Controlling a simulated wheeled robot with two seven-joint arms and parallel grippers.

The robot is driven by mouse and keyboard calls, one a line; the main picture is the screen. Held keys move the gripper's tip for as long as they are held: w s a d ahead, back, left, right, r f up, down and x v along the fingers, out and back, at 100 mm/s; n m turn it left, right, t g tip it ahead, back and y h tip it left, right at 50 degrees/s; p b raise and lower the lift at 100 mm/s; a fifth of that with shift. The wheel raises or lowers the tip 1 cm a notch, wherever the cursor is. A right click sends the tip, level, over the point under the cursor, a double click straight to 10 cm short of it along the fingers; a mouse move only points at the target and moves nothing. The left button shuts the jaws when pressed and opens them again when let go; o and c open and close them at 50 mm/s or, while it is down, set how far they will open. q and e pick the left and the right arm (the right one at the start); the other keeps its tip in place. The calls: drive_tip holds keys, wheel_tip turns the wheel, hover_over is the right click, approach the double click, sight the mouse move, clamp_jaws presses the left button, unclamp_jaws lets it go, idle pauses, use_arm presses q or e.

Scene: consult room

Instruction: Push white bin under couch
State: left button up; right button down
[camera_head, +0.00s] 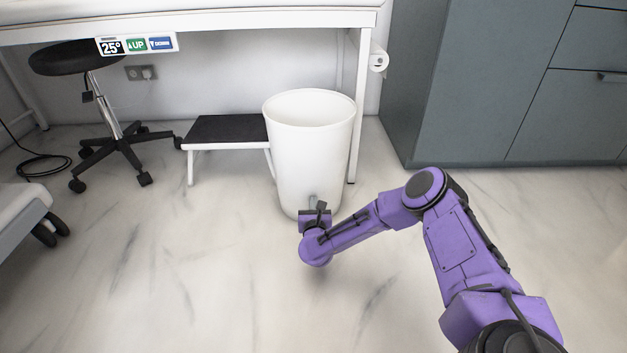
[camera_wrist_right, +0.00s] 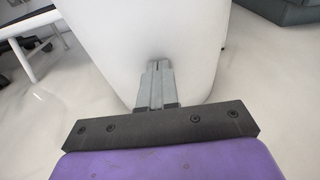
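The white bin (camera_head: 310,150) stands upright on the floor at the front right end of the couch (camera_head: 200,20), a white exam table with a raised top. The bin's far side is close to the couch's right leg. My right gripper (camera_head: 314,200) is low against the near face of the bin. In the right wrist view the bin (camera_wrist_right: 150,40) fills the top middle, and my gripper fingers (camera_wrist_right: 157,68) lie together, pointing at its wall and seeming to touch it. Nothing shows between the fingers. My left gripper is not in view.
A black-topped step stool (camera_head: 225,130) stands just left of the bin, partly hidden by it. A wheeled black stool (camera_head: 105,110) is further left. A grey cabinet (camera_head: 450,90) stands to the right. Open floor (camera_head: 200,270) lies in front.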

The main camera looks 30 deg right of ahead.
drive_tip(key=shift+r+x, duration=0.25)
drive_tip(key=shift+x, duration=2.05)
drive_tip(key=shift+r+x, duration=0.2)
drive_tip(key=shift+x, duration=2.05)
drive_tip(key=shift+r+x, duration=0.25)
drive_tip(key=shift+x, duration=2.05)
drive_tip(key=shift+w, duration=0.1)
